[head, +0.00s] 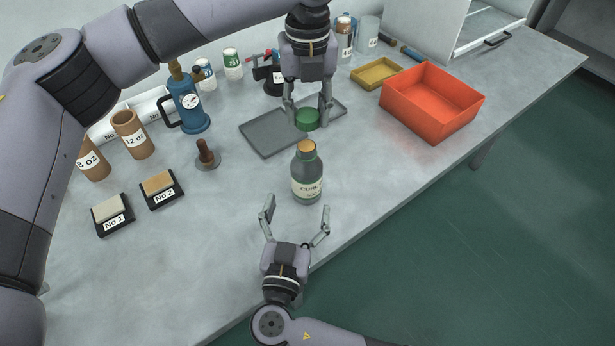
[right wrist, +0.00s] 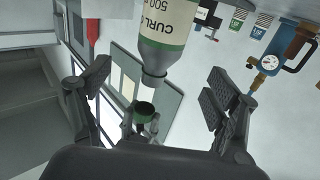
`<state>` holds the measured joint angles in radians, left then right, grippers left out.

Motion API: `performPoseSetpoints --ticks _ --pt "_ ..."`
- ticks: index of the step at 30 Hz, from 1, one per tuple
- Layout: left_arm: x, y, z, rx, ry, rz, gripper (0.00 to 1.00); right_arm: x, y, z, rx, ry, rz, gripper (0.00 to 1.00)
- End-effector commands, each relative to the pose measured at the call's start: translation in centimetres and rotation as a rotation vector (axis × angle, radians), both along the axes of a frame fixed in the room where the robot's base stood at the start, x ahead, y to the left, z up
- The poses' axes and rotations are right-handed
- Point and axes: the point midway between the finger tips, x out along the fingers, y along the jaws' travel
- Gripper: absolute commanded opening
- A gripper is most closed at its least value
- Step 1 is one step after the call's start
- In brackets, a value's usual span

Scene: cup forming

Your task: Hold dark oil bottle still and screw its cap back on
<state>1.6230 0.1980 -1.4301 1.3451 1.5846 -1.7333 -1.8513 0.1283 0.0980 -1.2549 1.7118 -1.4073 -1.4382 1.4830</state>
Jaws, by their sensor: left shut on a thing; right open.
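The dark oil bottle (head: 307,172) stands upright on the grey table in the head view, with a pale "CURL" label and an orange-brown neck top with no cap on it. It shows upside down in the right wrist view (right wrist: 168,52). The green cap (head: 307,120) is between the fingers of my left gripper (head: 308,108), which is shut on it behind the bottle, apart from the neck. The cap also shows in the right wrist view (right wrist: 145,107). My right gripper (head: 296,208) is open and empty in front of the bottle, its fingers spread, not touching it.
A grey tray (head: 268,141) lies behind the bottle, partly under my left gripper. An orange-red bin (head: 432,112) and a yellow tray (head: 376,73) are to the right. A brown-handled tamper (head: 206,153) and a blue gauge pump (head: 188,108) stand left. The table right of the bottle is clear.

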Motion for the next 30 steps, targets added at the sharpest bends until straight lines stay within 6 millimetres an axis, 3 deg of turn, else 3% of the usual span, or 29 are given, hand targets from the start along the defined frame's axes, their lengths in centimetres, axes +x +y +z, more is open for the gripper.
performPoseSetpoints --ticks 15,21,30 --pt "0.0 0.0 0.0 0.0 0.0 0.0 0.22 9.0 -1.6 0.1 -0.002 -0.002 -0.001 0.82" --pt "0.0 0.0 0.0 0.0 0.0 0.0 0.22 10.6 -1.9 0.0 -0.001 0.001 -0.001 0.82" --pt "0.0 0.0 0.0 0.0 0.0 0.0 0.22 10.8 -2.0 0.0 -0.001 0.002 -0.001 0.82"
